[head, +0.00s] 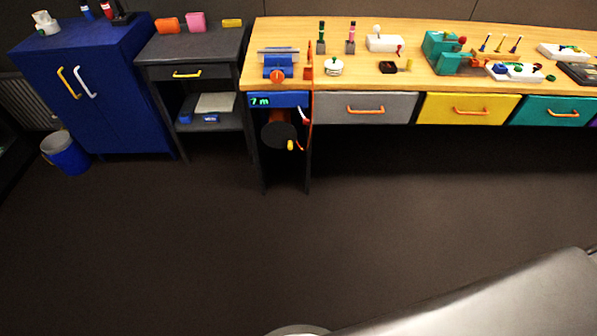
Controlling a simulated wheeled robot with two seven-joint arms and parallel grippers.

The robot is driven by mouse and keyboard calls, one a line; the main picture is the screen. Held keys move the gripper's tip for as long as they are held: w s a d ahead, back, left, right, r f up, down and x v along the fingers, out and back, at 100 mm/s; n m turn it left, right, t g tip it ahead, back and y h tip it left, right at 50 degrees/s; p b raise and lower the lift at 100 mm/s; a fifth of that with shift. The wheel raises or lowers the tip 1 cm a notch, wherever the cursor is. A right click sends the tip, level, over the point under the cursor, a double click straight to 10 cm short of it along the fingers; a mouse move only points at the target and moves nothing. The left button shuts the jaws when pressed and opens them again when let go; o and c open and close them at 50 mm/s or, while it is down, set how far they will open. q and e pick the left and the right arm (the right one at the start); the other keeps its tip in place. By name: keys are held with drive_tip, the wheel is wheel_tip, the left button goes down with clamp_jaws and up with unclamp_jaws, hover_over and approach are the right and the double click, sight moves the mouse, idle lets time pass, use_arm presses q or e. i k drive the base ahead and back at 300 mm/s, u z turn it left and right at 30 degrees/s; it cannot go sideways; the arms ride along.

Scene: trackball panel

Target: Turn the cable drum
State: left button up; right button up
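The cable drum (275,134) appears as a dark round disc below the left end of the wooden workbench. A small yellow handle (290,145) sticks out at its lower right. A blue panel (278,100) above it shows "7 m" in green. An orange strand, which looks like cable, hangs just right of the drum. Neither of my grippers is in view, so nothing is seen touching the drum.
The wooden workbench (385,90) carries several small devices and has grey (340,107), yellow (445,108) and teal (540,110) drawers. A dark side table (195,45), blue cabinet (110,125) and bin (65,155) stand left. The floor (200,250) in front is clear.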

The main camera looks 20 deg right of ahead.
sight(279, 133)
drive_tip(key=z, duration=0.05)
drive_tip(key=k, duration=0.25)
drive_tip(key=u, duration=1.1)
drive_tip(key=i, duration=1.25)
drive_tip(key=z, duration=0.45)
